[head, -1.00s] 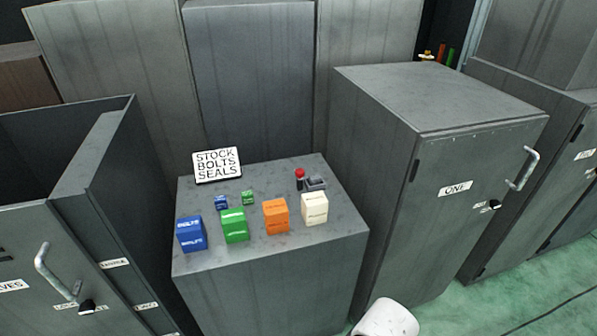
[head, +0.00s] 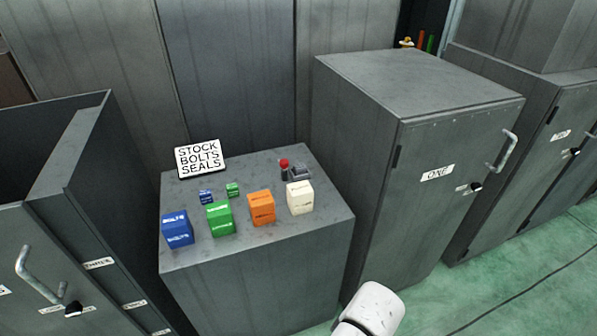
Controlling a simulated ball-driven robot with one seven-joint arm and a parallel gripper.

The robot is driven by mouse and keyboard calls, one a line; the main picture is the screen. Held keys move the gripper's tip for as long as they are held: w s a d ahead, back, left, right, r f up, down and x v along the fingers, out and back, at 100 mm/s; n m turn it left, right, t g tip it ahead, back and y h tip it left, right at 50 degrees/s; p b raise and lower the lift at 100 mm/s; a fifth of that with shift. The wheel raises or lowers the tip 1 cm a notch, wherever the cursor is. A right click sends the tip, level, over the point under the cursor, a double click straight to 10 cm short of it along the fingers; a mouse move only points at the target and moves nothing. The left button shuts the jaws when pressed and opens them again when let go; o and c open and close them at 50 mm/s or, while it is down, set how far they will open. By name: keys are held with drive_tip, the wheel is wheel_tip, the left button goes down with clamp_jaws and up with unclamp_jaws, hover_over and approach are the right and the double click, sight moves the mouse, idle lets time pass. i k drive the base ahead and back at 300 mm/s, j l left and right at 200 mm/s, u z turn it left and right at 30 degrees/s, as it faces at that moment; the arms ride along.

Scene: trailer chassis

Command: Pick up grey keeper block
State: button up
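The grey keeper block (head: 301,173) appears to be the small grey piece at the back right of the grey stock cabinet top (head: 290,240). It lies beside a small red-topped dark item (head: 284,168) and behind the cream box. A white rounded part of my own arm shows at the bottom edge, in front of the cabinet. My gripper's fingers are not in view.
On the cabinet top stand a blue box (head: 177,229), a green box (head: 220,218), an orange box (head: 261,207), a cream box (head: 299,197), small blue (head: 206,196) and green (head: 232,189) blocks, and a sign (head: 200,158). Cabinet ONE (head: 415,150) stands close on the right.

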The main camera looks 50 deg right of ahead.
sight(298, 169)
drive_tip(key=l+u, duration=0.2)
drive_tip(key=u, duration=0.2)
drive_tip(key=l+u, duration=0.2)
drive_tip(key=u, duration=0.15)
drive_tip(key=k+l+u, duration=0.1)
drive_tip(key=l, duration=0.3)
drive_tip(key=k+l+u, duration=0.1)
drive_tip(key=l, duration=0.25)
drive_tip(key=k+l, duration=0.1)
drive_tip(key=l, duration=0.3)
drive_tip(key=k+l+u, duration=0.15)
drive_tip(key=l, duration=0.2)
drive_tip(key=k+l+u, duration=0.1)
drive_tip(key=l, duration=0.25)
